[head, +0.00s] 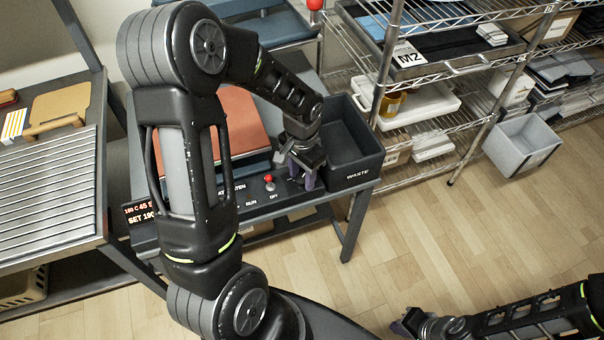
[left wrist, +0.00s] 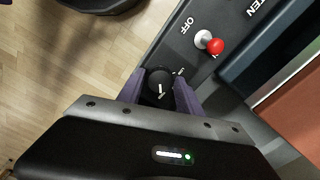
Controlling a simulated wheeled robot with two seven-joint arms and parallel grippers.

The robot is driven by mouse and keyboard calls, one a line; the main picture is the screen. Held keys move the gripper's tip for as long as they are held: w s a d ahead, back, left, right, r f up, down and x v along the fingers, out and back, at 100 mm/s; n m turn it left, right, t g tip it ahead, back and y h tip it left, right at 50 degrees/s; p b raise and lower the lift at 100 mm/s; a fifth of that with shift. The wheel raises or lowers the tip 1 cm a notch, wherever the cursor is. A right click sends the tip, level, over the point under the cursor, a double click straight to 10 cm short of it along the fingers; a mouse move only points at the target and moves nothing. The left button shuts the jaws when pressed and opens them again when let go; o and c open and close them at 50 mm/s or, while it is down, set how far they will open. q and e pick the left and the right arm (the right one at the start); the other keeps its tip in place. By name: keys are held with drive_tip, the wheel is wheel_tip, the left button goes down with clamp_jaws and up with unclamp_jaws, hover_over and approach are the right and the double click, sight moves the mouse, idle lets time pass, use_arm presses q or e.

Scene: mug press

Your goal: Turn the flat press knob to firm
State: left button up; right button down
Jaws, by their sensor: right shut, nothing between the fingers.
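The flat press knob (left wrist: 158,78) is a small dark round knob on the black front panel, with a white pointer line on it. In the left wrist view it sits between the two purple fingers of my left gripper (left wrist: 160,92), which look open with a narrow gap around it. Small white lettering beside the knob is mostly hidden. In the head view my left gripper (head: 306,174) is over the right end of the panel and hides the knob. My right gripper (head: 407,323) is shut and empty at the bottom, above the floor, far from the press.
A red-tipped toggle switch (left wrist: 209,42) stands close to the knob, near the OFF label; it also shows in the head view (head: 269,182). A dark WASTE bin (head: 349,160) stands just right of my left gripper. Wire shelves (head: 440,70) stand behind. The floor in front is clear.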

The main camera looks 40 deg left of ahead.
sight(302, 178)
use_arm(q)
drive_tip(key=shift+o, duration=1.1)
wheel_tip(302, 178, up, 8)
drive_tip(key=shift+f, duration=0.1)
